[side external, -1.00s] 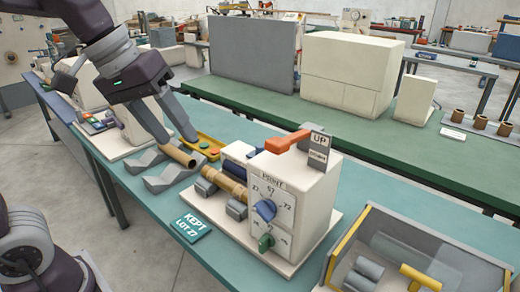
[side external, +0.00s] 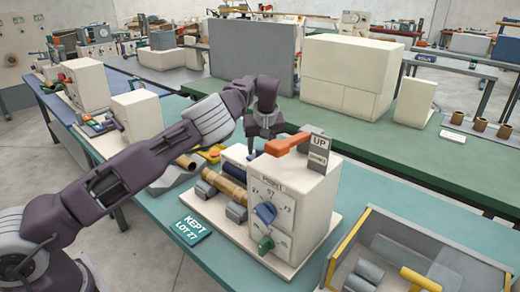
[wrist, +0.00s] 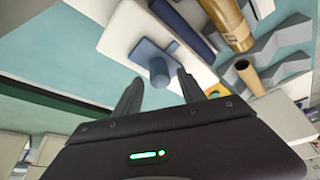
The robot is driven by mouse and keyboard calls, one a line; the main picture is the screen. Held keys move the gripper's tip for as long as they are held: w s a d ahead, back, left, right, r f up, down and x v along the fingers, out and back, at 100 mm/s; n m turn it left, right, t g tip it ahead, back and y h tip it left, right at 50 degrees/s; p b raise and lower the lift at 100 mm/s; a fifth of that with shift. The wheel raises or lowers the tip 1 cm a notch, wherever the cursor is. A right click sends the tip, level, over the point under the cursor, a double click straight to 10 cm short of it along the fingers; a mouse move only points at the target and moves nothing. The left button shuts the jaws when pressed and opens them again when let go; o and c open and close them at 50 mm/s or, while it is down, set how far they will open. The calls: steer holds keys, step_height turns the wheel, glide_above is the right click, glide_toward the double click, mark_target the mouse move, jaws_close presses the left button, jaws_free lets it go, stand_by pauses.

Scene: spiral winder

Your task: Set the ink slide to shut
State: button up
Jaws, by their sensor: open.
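The cream winder machine (side external: 305,205) stands on the teal bench, with a blue dial (side external: 265,212), a green knob (side external: 266,244) and an orange lever (side external: 287,144) beside an UP sign. In the wrist view a blue-grey round peg (wrist: 158,72) stands on a small blue-grey plate (wrist: 146,50) by the machine's pale side; I cannot tell for certain that it is the ink slide. My gripper (side external: 255,150) is behind the machine, partly hidden. In the wrist view its open fingers (wrist: 159,80) point toward the peg, one to each side; I see no clear contact.
A brown roll (side external: 226,187) lies on grey supports left of the machine. Another brown tube (wrist: 249,76) rests near grey V-blocks. A KEPT LOT 27 sign (side external: 192,229) lies at the front. An open tray (side external: 345,240) stands at right.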

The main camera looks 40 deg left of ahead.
steer(key=shift+w+a+f, duration=0.15)
steer(key=shift+a+f, duration=0.1)
steer(key=shift+f, duration=0.35)
jaws_close()
stand_by(1.0)
